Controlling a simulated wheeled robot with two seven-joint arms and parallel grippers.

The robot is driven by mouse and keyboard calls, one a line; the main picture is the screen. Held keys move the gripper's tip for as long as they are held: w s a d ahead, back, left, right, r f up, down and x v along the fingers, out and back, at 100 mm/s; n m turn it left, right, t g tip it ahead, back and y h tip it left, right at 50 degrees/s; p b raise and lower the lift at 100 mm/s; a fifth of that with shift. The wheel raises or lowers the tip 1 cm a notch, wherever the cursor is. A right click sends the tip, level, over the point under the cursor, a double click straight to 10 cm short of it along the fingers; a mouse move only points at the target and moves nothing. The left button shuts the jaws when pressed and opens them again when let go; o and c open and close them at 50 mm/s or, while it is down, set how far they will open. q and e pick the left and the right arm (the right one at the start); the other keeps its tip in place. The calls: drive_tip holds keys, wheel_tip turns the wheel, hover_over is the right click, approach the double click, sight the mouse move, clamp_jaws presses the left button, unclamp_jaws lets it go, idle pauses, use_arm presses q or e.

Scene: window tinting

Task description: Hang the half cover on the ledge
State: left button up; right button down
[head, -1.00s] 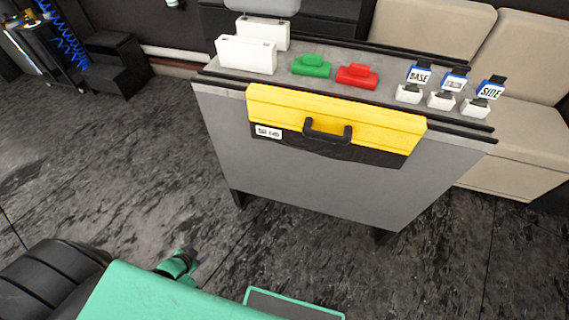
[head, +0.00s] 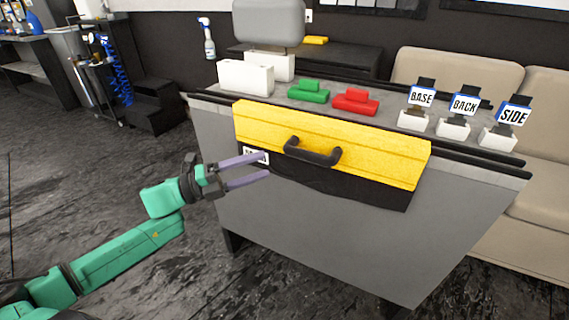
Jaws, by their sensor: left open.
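A yellow cover (head: 350,145) with a black handle (head: 312,152) and a black lower part (head: 340,187) sits along the front edge of the grey table (head: 300,228). It hangs over the front face, with a small white label at its left. Dark rails (head: 475,149) run along the table's front edge. I cannot tell which of these is the ledge. My left gripper (head: 265,166) is open and empty, with purple fingers pointing right. Its fingertips overlap the label area in the picture, left of and below the handle; contact cannot be told. My right gripper is out of view.
White boxes (head: 246,78), a green block (head: 309,91), a red block (head: 355,101) and BASE, BACK and SIDE signs (head: 465,104) stand on the table. A beige sofa (head: 455,85) stands behind at right. The floor at left (head: 95,185) is mostly clear.

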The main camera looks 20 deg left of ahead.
sight(292, 155)
use_arm(q)
drive_tip(key=x, duration=0.5)
drive_tip(key=shift+w+d, duration=0.15)
drive_tip(key=x, duration=0.5)
drive_tip(key=shift+w+d, duration=0.15)
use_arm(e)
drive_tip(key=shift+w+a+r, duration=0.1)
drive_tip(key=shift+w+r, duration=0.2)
use_arm(q)
drive_tip(key=shift+c, duration=0.3)
